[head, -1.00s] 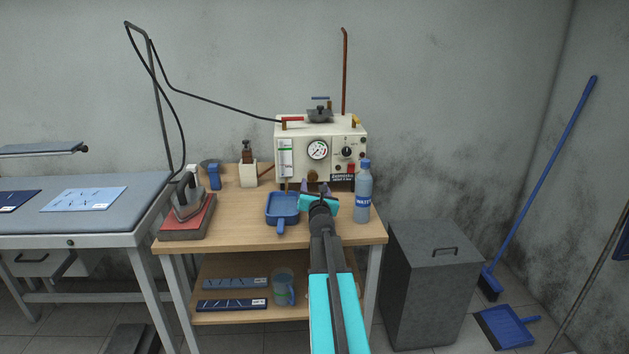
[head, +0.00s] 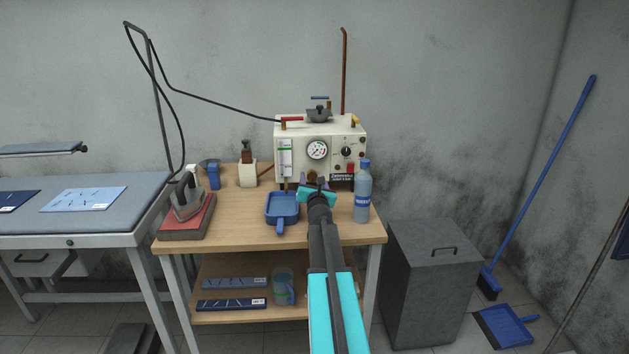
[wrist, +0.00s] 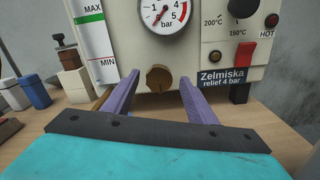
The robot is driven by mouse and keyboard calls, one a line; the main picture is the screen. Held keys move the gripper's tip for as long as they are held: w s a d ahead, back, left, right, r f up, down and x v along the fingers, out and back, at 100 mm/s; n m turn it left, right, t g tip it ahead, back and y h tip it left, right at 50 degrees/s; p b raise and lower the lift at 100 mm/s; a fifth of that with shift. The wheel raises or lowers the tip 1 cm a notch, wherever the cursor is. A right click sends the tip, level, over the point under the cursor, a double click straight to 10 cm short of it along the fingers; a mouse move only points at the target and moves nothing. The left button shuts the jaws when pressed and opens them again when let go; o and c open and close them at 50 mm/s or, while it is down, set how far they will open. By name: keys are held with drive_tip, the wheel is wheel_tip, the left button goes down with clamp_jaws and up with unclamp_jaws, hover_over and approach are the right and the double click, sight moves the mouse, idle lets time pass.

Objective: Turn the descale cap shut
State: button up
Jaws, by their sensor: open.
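The cream boiler (head: 347,128) stands at the back of the wooden bench. A round brown, brass-like cap (wrist: 159,78), which I take for the descale cap, sits low on its front under the pressure gauge. In the head view my gripper hides most of it. My gripper (wrist: 159,84) is open, with its two purple fingers pointing at the boiler, one on each side of the cap. I cannot tell whether they touch it, but a gap shows on both sides. My gripper also shows in the head view (head: 314,184).
A blue tray (head: 282,222) lies just left of my gripper. A water bottle (head: 363,192) stands close on the right. A red switch (wrist: 243,54) and the relief label (wrist: 238,78) are right of the cap. An iron (head: 187,195) rests on the bench's left side.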

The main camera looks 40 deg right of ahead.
drive_tip(key=c, duration=1.1)
drive_tip(key=shift+o, duration=0.2)
drive_tip(key=shift+d, duration=0.4)
drive_tip(key=shift+a, duration=0.25)
drive_tip(key=shift+f, duration=0.15)
